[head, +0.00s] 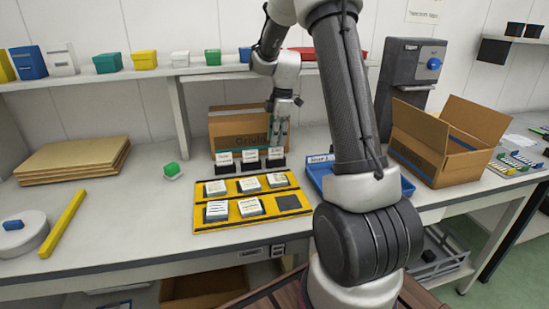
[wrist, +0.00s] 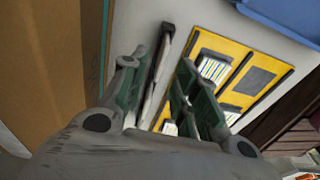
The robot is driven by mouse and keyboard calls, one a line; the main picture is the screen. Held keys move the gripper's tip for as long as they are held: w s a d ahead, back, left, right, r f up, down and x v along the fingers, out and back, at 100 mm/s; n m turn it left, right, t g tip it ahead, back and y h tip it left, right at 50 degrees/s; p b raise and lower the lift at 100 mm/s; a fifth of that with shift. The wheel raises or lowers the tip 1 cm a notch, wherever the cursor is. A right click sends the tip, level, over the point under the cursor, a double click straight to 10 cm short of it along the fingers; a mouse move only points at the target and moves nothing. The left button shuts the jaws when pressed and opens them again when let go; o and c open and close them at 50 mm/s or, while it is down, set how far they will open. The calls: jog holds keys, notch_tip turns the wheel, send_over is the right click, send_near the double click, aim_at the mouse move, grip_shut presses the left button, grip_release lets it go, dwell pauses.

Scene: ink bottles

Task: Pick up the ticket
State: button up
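Three white tickets with printed words stand upright in black holders behind the yellow board: a left one (head: 224,157), a middle one (head: 250,155) and a right one (head: 275,153). My gripper (head: 279,132) is just above the right one, fingers pointing down. In the wrist view my gripper (wrist: 163,92) is open, with dark green pads apart. A thin pale ticket (wrist: 154,82) shows edge-on between the pads, with a visible gap to the right finger. I cannot tell whether the left pad touches it.
The yellow board (head: 199,221) carries several white-topped items and one bare dark square. A cardboard box (head: 228,120) stands close behind the tickets. A blue tray (head: 316,177) lies to the right, partly behind my arm.

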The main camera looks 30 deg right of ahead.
aim_at(276, 148)
jog(key=f, duration=0.4)
jog(key=shift+a+f, duration=0.25)
jog(key=shift+f, duration=0.05)
grip_shut()
jog(key=shift+r, duration=0.1)
